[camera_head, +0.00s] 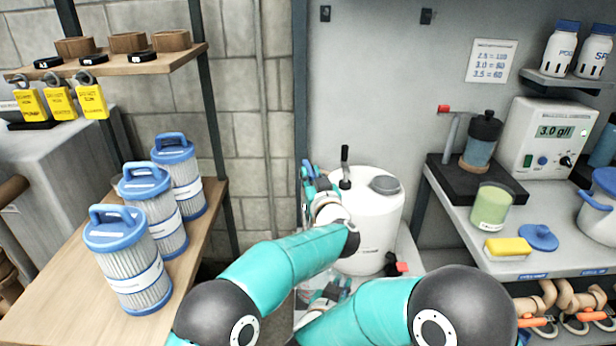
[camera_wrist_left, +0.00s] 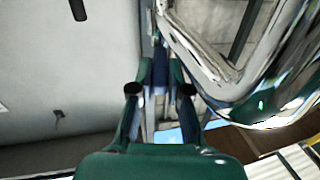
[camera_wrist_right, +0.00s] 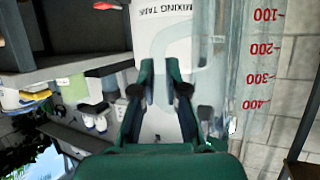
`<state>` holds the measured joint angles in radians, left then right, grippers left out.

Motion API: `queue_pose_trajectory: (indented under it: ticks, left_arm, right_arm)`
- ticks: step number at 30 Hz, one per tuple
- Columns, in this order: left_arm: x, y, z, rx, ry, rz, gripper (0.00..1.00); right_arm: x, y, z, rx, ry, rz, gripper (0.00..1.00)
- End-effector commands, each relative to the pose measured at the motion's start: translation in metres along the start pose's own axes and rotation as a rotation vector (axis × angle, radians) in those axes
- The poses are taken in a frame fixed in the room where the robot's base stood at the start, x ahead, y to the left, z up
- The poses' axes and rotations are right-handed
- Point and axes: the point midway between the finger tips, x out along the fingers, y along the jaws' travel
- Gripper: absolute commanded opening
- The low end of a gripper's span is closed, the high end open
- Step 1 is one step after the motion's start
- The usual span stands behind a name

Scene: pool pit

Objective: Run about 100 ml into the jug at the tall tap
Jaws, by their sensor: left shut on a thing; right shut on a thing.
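The clear jug (camera_wrist_right: 230,70) fills much of the right wrist view, upside down there, with red marks from 100 to 400. My right gripper (camera_wrist_right: 160,90) is shut on its translucent handle; in the head view this gripper (camera_head: 335,290) is low before the white mixing tank (camera_head: 372,235). I cannot make out a water level in the jug. My left gripper (camera_head: 310,178) is higher, at the tank's left side, shut on a thin blue part (camera_wrist_left: 160,68), which seems to be a tap lever. The spout is not clearly visible.
A black lever (camera_head: 345,165) stands on the tank, and a red-handled tap (camera_head: 398,267) sits low at its right. Blue-capped filter cartridges (camera_head: 150,215) stand on the left bench. The right shelf holds a meter (camera_head: 545,135), a green cup (camera_head: 491,207) and a yellow sponge (camera_head: 508,247).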

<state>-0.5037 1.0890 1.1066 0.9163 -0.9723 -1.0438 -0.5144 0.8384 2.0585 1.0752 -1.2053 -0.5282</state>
Motion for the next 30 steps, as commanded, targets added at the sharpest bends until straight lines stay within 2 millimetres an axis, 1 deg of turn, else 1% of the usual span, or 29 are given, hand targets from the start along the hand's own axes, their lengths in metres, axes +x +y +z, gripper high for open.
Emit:
queue_pose_trajectory:
  ticks: [1,5,13,14,15,18,26,30]
  left_arm:
    - [-0.0001,0.0023,-0.0042,-0.003,0.008,-0.021,0.0]
    - [-0.0005,0.0026,-0.0044,-0.002,0.005,-0.052,0.0]
    - [-0.0005,0.0021,-0.0041,-0.002,0.003,-0.054,0.0]
    - [-0.0005,0.0021,-0.0041,-0.002,0.003,-0.054,0.19]
    - [-0.0005,0.002,-0.0042,-0.002,0.003,-0.054,0.26]
    - [-0.0006,0.0022,-0.0035,-0.001,0.002,-0.053,0.42]
    - [-0.0008,0.0025,-0.002,-0.001,0.0,-0.052,0.42]
    - [-0.0048,0.0031,-0.0022,-0.001,-0.001,-0.051,0.42]
  right_arm:
    - [-0.0002,-0.0002,-0.0006,0.001,0.001,0.0,0.0]
    - [-0.0002,-0.0002,-0.0007,0.0,0.001,0.0,0.0]
    - [-0.0002,-0.0003,-0.0007,0.0,0.001,0.0,0.0]
    - [-0.0002,-0.0003,-0.0007,0.0,0.001,-0.001,0.0]
    - [-0.0002,-0.0003,-0.0007,0.0,0.001,-0.001,0.0]
    - [-0.0002,-0.0004,-0.0007,0.0,0.001,-0.001,0.0]
    - [-0.0002,-0.0005,-0.0005,0.0,0.001,-0.001,0.0]
    - [-0.0002,-0.0005,-0.0005,0.0,0.001,-0.001,0.0]
